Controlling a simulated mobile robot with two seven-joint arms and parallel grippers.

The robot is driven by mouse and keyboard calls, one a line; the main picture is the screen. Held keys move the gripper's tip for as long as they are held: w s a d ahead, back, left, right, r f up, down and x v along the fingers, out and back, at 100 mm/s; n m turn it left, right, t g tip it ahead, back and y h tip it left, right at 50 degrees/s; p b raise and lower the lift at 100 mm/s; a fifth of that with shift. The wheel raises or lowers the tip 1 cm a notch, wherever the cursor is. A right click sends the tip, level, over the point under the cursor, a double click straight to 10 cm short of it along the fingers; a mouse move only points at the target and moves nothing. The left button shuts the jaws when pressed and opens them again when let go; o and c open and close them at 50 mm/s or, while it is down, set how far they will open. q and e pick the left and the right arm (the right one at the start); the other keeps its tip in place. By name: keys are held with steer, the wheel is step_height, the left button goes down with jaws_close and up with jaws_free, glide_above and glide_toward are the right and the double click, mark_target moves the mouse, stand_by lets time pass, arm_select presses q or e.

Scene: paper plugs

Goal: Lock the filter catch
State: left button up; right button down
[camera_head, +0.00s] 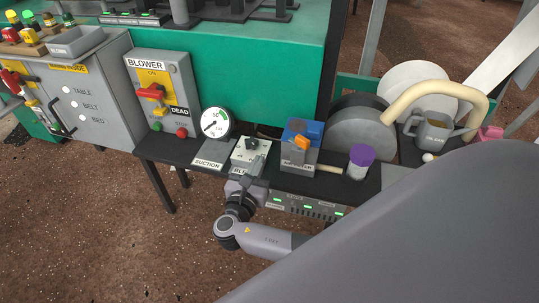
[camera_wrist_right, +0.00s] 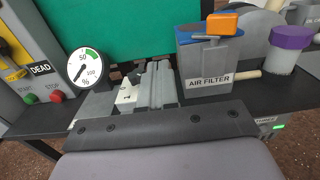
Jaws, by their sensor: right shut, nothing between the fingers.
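The air filter (camera_head: 299,157) is a grey box with a blue lid (camera_head: 311,129), standing on the dark shelf right of the bleed box. Its orange catch (camera_head: 302,143) sits at the top; in the right wrist view the catch (camera_wrist_right: 222,22) lies above the grey box (camera_wrist_right: 208,70), which is labelled AIR FILTER. I cannot tell how the catch engages. My right gripper (camera_head: 257,164) is shut and empty, left of the filter and in front of the bleed box, apart from the catch. Its fingers (camera_wrist_right: 153,88) partly cover the bleed box in the wrist view. My left gripper is not in view.
The pale bleed box (camera_head: 246,149) is close to my right gripper. The suction gauge (camera_head: 216,123) and blower switch box (camera_head: 160,92) stand to the left.

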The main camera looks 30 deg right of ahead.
steer(key=shift+s+a, duration=0.25)
steer(key=shift+a, duration=0.9)
steer(key=shift+s+a, duration=0.2)
steer(key=shift+a, duration=0.95)
